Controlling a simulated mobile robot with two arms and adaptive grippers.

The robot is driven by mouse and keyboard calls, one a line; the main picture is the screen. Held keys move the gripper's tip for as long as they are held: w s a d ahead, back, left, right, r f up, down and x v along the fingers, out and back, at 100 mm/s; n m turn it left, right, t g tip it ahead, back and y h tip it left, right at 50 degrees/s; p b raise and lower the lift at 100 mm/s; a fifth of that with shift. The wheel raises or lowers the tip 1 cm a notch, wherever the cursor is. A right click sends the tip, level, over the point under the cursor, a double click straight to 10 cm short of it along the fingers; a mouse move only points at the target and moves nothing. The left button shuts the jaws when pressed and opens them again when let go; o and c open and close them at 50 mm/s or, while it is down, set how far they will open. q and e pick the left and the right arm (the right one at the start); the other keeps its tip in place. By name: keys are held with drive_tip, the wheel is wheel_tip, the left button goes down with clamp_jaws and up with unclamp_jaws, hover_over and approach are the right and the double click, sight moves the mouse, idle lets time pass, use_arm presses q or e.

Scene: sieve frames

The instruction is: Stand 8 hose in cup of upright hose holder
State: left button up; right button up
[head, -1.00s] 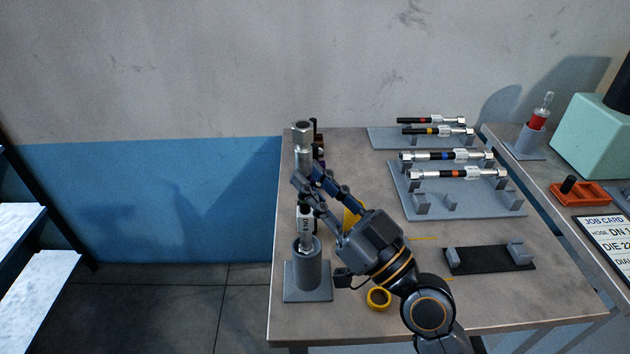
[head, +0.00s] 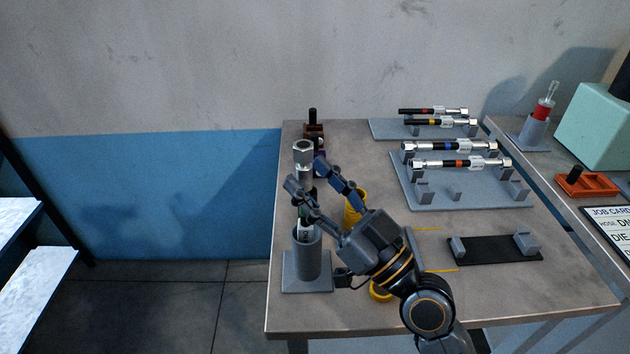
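A hose with a silver hex fitting (head: 303,155) on top stands upright in the grey cup of the hose holder (head: 307,255) at the table's front left corner. Its lower end is inside the cup and hidden; part of its white label shows just above or at the rim. My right gripper (head: 306,174) is at the hose's upper part, its two fingers spread, one on each side of the hose. The fingers look apart from it, though contact is hard to judge. My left gripper is not in view.
Several hoses (head: 455,163) lie on grey racks (head: 470,198) at the back right. A black rest (head: 495,251) lies front right. Yellow round items (head: 355,203) are near my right gripper. Dark small items (head: 313,128) stand behind the hose. A second table holds a red-banded piece (head: 543,110).

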drive_tip(key=shift+f, duration=0.15)
drive_tip(key=shift+s+d+f, duration=0.2)
drive_tip(key=shift+s+d, duration=0.05)
drive_tip(key=shift+d, duration=0.05)
drive_tip(key=v, duration=1.1)
drive_tip(key=shift+r, duration=0.15)
idle(0.8)
